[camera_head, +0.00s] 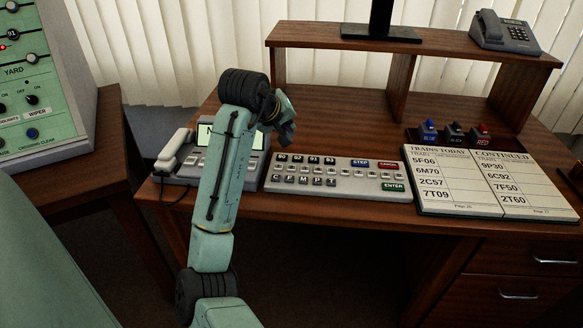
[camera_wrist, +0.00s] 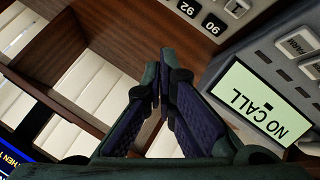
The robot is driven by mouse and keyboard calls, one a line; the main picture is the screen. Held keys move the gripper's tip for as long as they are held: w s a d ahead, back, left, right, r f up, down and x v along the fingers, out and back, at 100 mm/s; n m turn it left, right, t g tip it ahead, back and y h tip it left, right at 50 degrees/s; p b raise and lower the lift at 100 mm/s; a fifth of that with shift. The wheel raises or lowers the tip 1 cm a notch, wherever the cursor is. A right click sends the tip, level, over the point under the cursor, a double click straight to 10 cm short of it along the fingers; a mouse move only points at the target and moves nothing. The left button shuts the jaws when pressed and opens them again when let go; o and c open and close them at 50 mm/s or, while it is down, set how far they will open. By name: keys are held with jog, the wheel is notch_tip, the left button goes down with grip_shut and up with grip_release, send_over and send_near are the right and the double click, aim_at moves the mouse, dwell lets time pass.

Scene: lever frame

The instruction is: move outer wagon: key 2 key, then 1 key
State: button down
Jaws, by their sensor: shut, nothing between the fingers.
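The grey key panel (camera_head: 335,178) lies on the desk in the middle of the head view. It has a top row of numbered keys, rows of small white keys, a blue STEP key (camera_head: 360,163), a red CANCEL key (camera_head: 388,165) and a green ENTER key (camera_head: 394,187). In the wrist view only the panel's corner shows, with the 92 key (camera_wrist: 188,9) and 90 key (camera_wrist: 213,25). My gripper (camera_head: 287,130) is shut and empty, above the panel's left end; its fingers fill the wrist view's middle (camera_wrist: 168,62).
A phone unit with a NO CALL screen (camera_wrist: 262,104) and a white handset (camera_head: 174,150) stands left of the panel, partly behind my arm. A train list book (camera_head: 495,185), lever switches (camera_head: 455,132) and a raised wooden shelf (camera_head: 400,47) are right and behind.

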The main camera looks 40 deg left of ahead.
jog(key=b, duration=0.6)
send_over(288, 167)
notch_tip(288, 167, down, 8)
jog(key=shift+w+r, duration=0.1)
jog(key=shift+f, duration=0.4)
jog(key=shift+f, duration=0.1)
dwell(0.6)
jog(key=shift+f, duration=0.3)
jog(key=shift+f, duration=0.4)
dwell(0.7)
jog(key=shift+r, duration=0.15)
jog(key=shift+r+p, duration=0.7)
jog(key=shift+p, duration=0.05)
